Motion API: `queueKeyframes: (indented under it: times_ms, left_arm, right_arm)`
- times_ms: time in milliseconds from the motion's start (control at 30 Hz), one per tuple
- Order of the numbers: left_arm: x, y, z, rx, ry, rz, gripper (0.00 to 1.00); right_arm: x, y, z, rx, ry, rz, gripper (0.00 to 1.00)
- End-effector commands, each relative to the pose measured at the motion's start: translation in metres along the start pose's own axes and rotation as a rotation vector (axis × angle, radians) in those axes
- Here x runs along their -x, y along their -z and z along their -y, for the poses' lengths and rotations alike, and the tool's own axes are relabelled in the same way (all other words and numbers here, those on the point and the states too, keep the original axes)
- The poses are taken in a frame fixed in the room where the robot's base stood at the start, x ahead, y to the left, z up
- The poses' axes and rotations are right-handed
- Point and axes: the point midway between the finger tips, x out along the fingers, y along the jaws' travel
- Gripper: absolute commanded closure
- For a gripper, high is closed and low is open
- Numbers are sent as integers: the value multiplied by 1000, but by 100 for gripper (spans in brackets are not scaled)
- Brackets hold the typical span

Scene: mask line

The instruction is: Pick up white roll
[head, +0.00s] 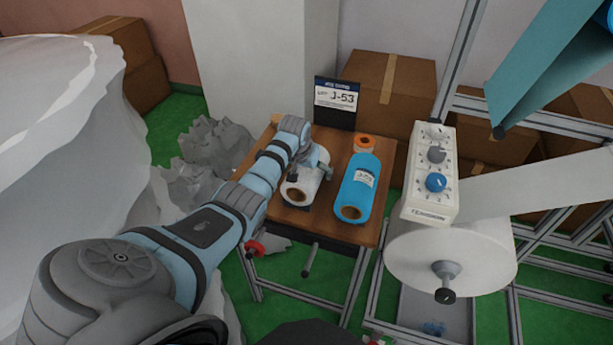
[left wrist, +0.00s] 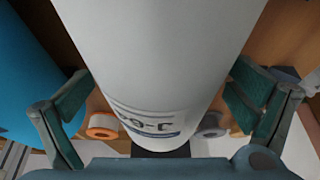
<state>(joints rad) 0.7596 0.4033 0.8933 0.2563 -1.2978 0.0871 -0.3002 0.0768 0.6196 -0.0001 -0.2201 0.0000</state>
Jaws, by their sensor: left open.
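The white roll (head: 302,182) lies on a small wooden table (head: 336,228), its brown core facing me in the head view. My left gripper (head: 314,164) is over it and hides part of its far side. In the left wrist view the white roll (left wrist: 165,55) fills the middle, with a printed label on it. The open fingers of my left gripper (left wrist: 160,108) are on either side of the roll, with visible gaps between finger pads and roll. My right gripper is not in view.
A blue roll (head: 357,188) lies close on the right. An orange-rimmed roll (head: 364,144) and a J-53 sign (head: 335,103) are behind. A machine with a control box (head: 431,172) and large white roll (head: 450,252) stands right. Cardboard boxes (head: 385,90) are at the back.

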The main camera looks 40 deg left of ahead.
Motion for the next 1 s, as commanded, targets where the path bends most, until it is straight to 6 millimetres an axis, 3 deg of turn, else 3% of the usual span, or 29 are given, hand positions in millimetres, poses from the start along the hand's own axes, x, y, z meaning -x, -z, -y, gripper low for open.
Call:
queueKeyframes:
  times_ms: [67,433,767,867,1000]
  left_arm:
    - [1,0,0,0,0,0,2]
    - [1,0,0,1,0,0,61]
    - [7,3,0,1,0,-2,61]
    - [20,9,0,1,0,-4,61]
    - [54,24,0,1,-1,-6,61]
  right_arm:
    - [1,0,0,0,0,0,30]
    - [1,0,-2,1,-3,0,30]
    - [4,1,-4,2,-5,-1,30]
    - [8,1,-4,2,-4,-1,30]
    - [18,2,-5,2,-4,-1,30]
